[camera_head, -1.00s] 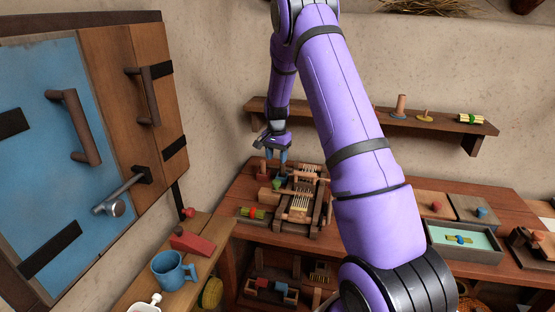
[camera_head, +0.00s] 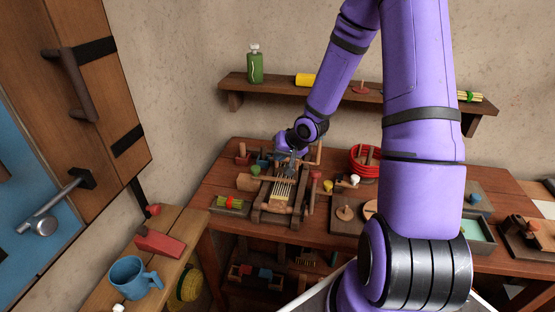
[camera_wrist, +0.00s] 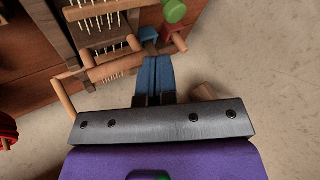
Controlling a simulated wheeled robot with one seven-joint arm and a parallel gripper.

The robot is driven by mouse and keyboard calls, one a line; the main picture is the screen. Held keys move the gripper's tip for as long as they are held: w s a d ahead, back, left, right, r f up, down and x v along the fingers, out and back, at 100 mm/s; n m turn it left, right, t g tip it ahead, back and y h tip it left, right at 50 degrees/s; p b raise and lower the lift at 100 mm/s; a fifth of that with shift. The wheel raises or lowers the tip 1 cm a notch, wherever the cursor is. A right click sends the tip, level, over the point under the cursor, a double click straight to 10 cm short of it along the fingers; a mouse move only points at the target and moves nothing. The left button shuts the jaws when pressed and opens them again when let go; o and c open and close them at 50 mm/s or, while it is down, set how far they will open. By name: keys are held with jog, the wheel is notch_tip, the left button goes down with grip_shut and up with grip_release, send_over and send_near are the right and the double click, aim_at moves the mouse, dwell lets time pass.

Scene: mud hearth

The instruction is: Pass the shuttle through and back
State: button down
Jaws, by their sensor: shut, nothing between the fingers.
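The small wooden loom (camera_head: 281,196) stands on the reddish-brown bench, with pale upright threads in its frame. It also shows at the top of the wrist view (camera_wrist: 108,12). My gripper (camera_head: 284,160) is at the loom's back edge. In the wrist view its blue fingers (camera_wrist: 151,62) are shut with nothing between them, their tips near a small blue piece (camera_wrist: 148,34) and wooden bars of the loom. A green knob (camera_wrist: 175,11) is just beyond. A light wooden block (camera_head: 247,182) lies at the loom's left side. I cannot tell which piece is the shuttle.
A red coil (camera_head: 365,160) and wooden pegs on boards stand to the right. A wall shelf (camera_head: 345,99) runs behind. A blue mug (camera_head: 129,277) and red wedge (camera_head: 160,242) are on the left side bench.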

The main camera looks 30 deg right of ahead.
send_over(267, 177)
notch_tip(267, 177, down, 8)
jog(key=shift+r, duration=0.1)
jog(key=shift+a, duration=0.1)
dwell(0.3)
jog(key=w+a, duration=0.7)
jog(key=shift+r, duration=0.1)
jog(key=shift+w, duration=0.1)
